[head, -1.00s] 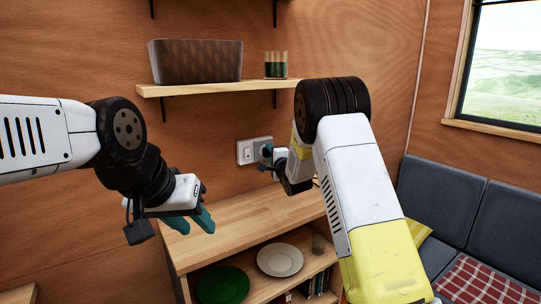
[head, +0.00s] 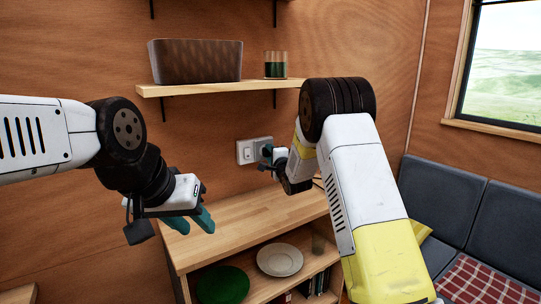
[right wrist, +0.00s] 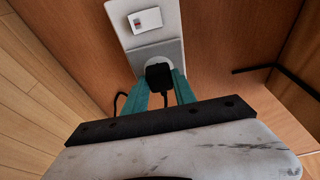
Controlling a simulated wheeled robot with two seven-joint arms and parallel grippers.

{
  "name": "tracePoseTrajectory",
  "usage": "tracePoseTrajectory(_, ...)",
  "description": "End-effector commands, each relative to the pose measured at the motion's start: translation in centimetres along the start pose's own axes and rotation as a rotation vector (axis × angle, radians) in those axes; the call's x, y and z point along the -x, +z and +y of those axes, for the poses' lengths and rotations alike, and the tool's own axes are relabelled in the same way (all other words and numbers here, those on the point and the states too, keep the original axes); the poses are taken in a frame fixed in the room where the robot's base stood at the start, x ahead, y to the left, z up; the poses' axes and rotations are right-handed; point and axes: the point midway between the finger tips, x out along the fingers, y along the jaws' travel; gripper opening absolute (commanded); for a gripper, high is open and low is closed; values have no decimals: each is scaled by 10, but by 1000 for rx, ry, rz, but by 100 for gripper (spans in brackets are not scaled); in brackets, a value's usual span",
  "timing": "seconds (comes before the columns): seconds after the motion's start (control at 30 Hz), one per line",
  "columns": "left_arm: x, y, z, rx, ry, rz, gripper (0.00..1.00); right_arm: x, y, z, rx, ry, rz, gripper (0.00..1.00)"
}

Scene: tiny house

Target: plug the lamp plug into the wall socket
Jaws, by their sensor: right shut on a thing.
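The wall socket (head: 244,153) is a pale plate on the wooden wall above the counter, partly hidden by my right gripper. In the right wrist view the plate (right wrist: 157,44) has a white switch and a round white socket below it. My right gripper (head: 267,155) is at the socket, its teal fingers (right wrist: 160,90) shut on the black lamp plug (right wrist: 159,77). The plug is lined up over the round socket; I cannot tell how far in it sits. My left gripper (head: 192,221) is open and empty, left of the socket and nearer to me.
A wooden counter (head: 245,215) is below, with plates on its lower shelf. A wall shelf (head: 215,88) with a dark basket (head: 196,61) and a glass (head: 276,65) is above. The lamp cord (right wrist: 118,103) hangs left of the fingers. The counter top is mostly clear.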

Motion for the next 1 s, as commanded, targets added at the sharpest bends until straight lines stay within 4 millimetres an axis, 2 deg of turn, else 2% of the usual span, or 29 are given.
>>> tracePoseTrajectory(0.5, 0, 0, 0, 0, 0, 0, 36, -10, 2, 0, 1, -1, 0, 0)
tracePoseTrajectory(0.53, 0, 0, 0, 0, 0, 0, 36, -10, 2, 0, 1, -1, 0, 36)
tracePoseTrajectory(0.63, 0, 0, 0, 0, 0, 0, 36, -10, 2, 0, 1, -1, 0, 56)
tracePoseTrajectory(1.0, 0, 0, 0, 0, 0, 0, 36, -6, 2, 0, 0, 0, 1, 57)
